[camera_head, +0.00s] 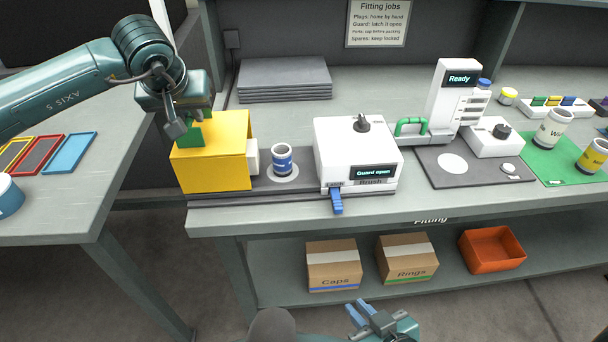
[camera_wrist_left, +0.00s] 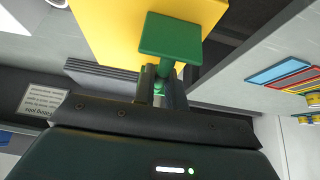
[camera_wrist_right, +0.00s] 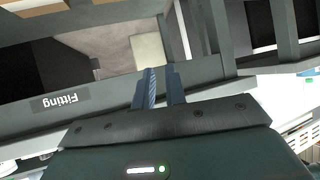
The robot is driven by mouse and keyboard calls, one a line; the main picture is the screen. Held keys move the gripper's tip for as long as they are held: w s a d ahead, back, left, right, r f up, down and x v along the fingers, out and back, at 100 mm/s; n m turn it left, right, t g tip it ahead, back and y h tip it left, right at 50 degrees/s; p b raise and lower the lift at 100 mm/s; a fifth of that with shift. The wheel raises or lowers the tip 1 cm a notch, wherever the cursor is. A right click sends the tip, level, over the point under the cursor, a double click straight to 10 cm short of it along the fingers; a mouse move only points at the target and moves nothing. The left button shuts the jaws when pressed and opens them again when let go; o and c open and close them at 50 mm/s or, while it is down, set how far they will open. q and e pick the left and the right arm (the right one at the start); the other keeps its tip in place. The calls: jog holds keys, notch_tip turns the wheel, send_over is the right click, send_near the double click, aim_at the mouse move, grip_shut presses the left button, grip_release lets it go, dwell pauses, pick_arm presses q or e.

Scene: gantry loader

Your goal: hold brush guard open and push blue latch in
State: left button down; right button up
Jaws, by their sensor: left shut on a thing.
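The yellow guard (camera_head: 212,157) stands at the left end of the dark rail, left of the blue can, and bears a green handle (camera_wrist_left: 170,36). My left gripper (camera_head: 186,125) is shut on the handle's stem; the left wrist view shows its fingers (camera_wrist_left: 160,88) around it. The white brush unit (camera_head: 350,140) stands right of the can, and its display reads "Guard open". The blue latch (camera_head: 337,201) sticks out from its lower front edge. My right gripper (camera_head: 365,312) is low in front of the bench, away from the latch, open and empty, its fingers (camera_wrist_right: 160,85) apart.
The blue can (camera_head: 282,160) stands on a white disc between guard and brush unit. Right of them are a white "Ready" station (camera_head: 452,95) and a green mat (camera_head: 560,155) with cans. Boxes (camera_head: 333,266) and an orange bin (camera_head: 492,249) sit on the shelf below the bench.

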aim_at(336, 200)
jog(key=w+d+r+n+t, duration=0.1)
jog(key=d+r+n, duration=0.1)
jog(key=w+d+r+n+t, duration=0.1)
jog(key=d+r+n+t, duration=0.1)
jog(key=w+d+r+n+t, duration=0.1)
jog(key=d+r+n, duration=0.1)
jog(key=n, duration=0.1)
jog(key=shift+w+d, duration=0.2)
jog(key=shift+w, duration=0.1)
grip_shut()
notch_tip(336, 200, up, 6)
jog(key=s+f+n+g+y, duration=0.1)
jog(key=s+n+g+y, duration=0.1)
jog(key=n+y, duration=1.05)
jog(key=shift+w+a+r+n+h, duration=0.1)
jog(key=shift+w+a+n+h, duration=0.55)
jog(key=shift+w+a, duration=0.85)
jog(key=shift+w+a+r+n+h, duration=0.1)
jog(key=shift+w+a+n+h, duration=0.65)
jog(key=shift+w, duration=1.35)
jog(key=shift+w+a+n+h, duration=0.45)
jog(key=shift+w+a+n, duration=0.2)
jog(key=shift+w+a, duration=0.9)
jog(key=shift+w+d, duration=0.25)
jog(key=shift+d, duration=0.05)
